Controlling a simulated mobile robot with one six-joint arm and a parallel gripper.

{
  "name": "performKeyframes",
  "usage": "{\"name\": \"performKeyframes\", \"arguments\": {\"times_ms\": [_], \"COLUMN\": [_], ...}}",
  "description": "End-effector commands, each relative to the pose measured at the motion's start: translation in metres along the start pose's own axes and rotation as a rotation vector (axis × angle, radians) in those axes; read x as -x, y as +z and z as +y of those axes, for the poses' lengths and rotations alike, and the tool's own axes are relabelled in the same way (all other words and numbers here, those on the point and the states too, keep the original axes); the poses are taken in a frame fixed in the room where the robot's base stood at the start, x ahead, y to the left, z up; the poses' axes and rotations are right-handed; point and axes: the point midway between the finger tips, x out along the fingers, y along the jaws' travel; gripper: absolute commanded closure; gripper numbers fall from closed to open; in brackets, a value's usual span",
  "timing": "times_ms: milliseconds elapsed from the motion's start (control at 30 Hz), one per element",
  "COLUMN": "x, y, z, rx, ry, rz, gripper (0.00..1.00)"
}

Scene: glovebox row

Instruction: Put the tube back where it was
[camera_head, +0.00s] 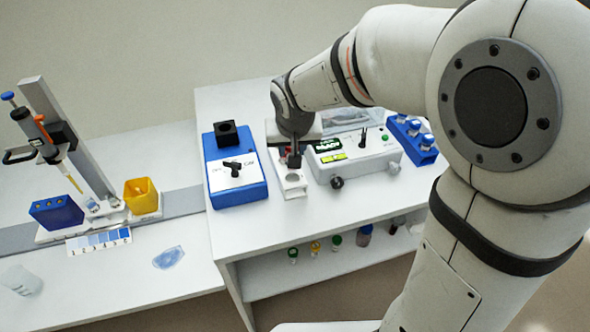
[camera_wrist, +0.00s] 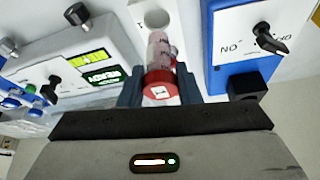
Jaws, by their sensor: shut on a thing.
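My gripper (camera_head: 293,158) is shut on a tube (camera_wrist: 158,50) with a red cap (camera_wrist: 160,88). In the wrist view the gripper (camera_wrist: 158,82) has one finger on each side of the cap. The tube has a pinkish, clear body that points away from the wrist camera. A small white holder (camera_head: 294,183) stands below and in front of the gripper; the wrist view shows a round hole in it (camera_wrist: 157,19), just beyond the tube's far end. I cannot tell whether the tube touches the holder. In the head view the gripper and arm mostly hide the tube.
A blue box with a black knob (camera_head: 219,182) stands close left of the holder. A white instrument with a green display (camera_head: 352,154) stands close right, with a blue vial rack (camera_head: 412,139) beyond. Several bottles stand on the lower shelf (camera_head: 275,282). A pipette stand (camera_head: 70,135) is at left.

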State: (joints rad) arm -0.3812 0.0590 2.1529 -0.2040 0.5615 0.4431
Motion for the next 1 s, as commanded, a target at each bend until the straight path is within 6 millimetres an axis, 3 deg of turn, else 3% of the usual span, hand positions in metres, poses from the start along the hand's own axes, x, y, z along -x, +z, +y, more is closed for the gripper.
{"name": "performKeyframes", "arguments": {"times_ms": [100, 500, 933, 967, 1000], "x": [-0.021, -0.063, -0.07, -0.068, -0.068], "y": [0.009, 0.026, 0.028, 0.028, 0.027], "z": [0.001, 0.002, 0.002, 0.002, 0.002], "rx": [0.0, -0.003, -0.003, -0.004, -0.004], "ry": [0.002, 0.002, 0.001, 0.001, 0.001], "rz": [-0.004, -0.002, 0.001, 0.001, 0.001], "gripper": [0.95, 0.95, 0.95, 0.67, 0.64]}}
